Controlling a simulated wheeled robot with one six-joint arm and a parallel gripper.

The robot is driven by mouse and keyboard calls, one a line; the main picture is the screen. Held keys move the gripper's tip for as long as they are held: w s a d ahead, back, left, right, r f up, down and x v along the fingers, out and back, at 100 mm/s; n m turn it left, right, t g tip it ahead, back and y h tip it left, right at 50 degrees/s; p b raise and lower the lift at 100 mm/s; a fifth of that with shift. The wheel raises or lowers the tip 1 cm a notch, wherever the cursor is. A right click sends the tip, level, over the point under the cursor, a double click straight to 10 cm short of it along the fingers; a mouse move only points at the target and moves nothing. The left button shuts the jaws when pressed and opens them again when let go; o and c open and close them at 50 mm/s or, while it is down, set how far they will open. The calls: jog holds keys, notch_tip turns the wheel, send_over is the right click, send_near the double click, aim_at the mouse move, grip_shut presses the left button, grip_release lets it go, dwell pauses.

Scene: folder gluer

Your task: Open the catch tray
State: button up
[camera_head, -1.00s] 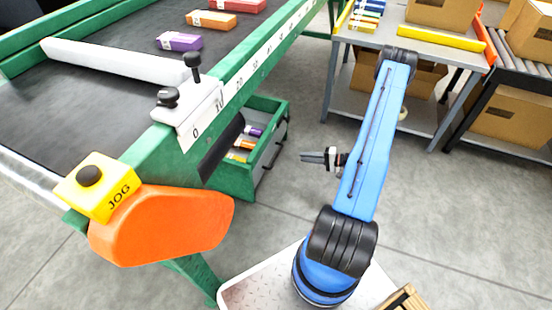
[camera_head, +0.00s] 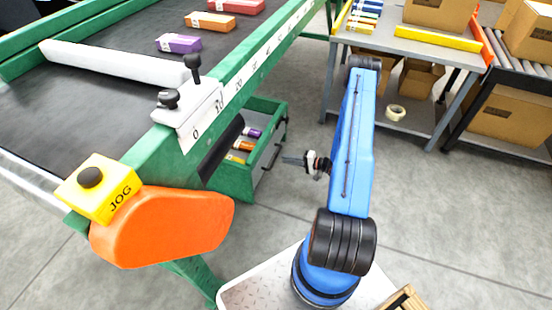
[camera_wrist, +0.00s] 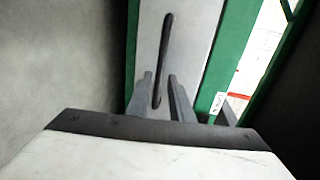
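The catch tray (camera_head: 262,166) is a green open-topped box below the conveyor's side, with small purple, orange and yellow cartons inside. Its dark bar handle (camera_head: 275,147) is on the side facing my arm. My gripper (camera_head: 286,160) is just right of the tray in the head view, a small gap from the handle. In the wrist view the handle (camera_wrist: 165,45) runs nearly upright along a pale panel between green edges. My gripper (camera_wrist: 160,76) is open there, its two fingers apart, with the handle's lower part showing between them. Contact cannot be told.
The conveyor (camera_head: 120,80) with its orange guard (camera_head: 165,226) and yellow JOG box (camera_head: 100,187) is at left. A grey table (camera_head: 415,48) with cartons and a tape roll (camera_head: 396,113) on its lower shelf stands at back right. The floor between is clear.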

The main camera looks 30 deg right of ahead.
aim_at(276, 157)
jog(key=x, duration=0.6)
jog(key=shift+w+a, duration=0.25)
jog(key=shift+w, duration=0.1)
grip_shut()
